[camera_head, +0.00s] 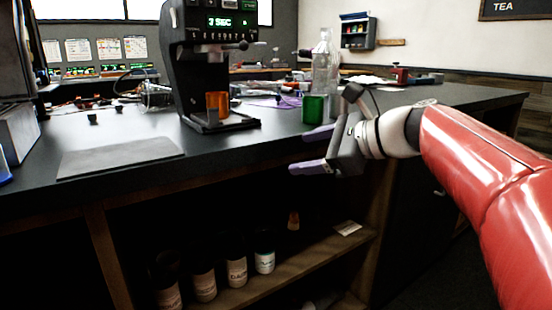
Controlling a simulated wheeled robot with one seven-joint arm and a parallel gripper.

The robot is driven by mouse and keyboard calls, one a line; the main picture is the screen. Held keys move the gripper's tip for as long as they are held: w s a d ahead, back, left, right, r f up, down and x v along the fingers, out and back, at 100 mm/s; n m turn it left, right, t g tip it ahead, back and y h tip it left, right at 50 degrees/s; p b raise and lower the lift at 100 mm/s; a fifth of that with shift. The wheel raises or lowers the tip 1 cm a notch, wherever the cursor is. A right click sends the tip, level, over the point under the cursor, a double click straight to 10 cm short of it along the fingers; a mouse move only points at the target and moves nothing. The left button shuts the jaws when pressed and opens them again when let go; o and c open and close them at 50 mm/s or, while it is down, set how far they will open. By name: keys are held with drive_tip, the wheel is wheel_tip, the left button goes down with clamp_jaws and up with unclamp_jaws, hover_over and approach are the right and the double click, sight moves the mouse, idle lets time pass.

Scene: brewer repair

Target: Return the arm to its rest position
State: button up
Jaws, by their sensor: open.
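My gripper (306,150) is at the right of the middle, at the end of my red and white arm that comes in from the right edge. Its two purple fingers point left and are apart, with nothing between them. It hangs in front of the counter's front edge. A green cup (315,108) stands on the counter just above the gripper in the picture. A black brewer (183,75) with a lit display stands left of it, with an orange cup (217,104) on its base.
The dark counter (60,135) spans the view, with a grey mat (120,156) at left. A clear bottle (323,68) stands behind the green cup. Below, several labelled bottles (236,270) stand on an open shelf (300,262). Tools and parts clutter the counter's back.

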drive_tip(key=s+d+f+n+h, duration=0.3)
drive_tip(key=s+f+n, duration=0.3)
drive_tip(key=s+f, duration=0.1)
drive_tip(key=s+d+f+n+g+h+p, duration=0.1)
drive_tip(key=s+d+f+n+h, duration=0.2)
drive_tip(key=s+f+n, duration=0.3)
drive_tip(key=s+d+f+n+g+h, duration=0.1)
drive_tip(key=s+d+f+n+h, duration=0.2)
drive_tip(key=s+f, duration=0.7)
drive_tip(key=f+n+h, duration=0.1)
drive_tip(key=n+h, duration=0.1)
drive_tip(key=n, duration=0.2)
drive_tip(key=shift+p, duration=0.3)
drive_tip(key=shift+r, duration=0.1)
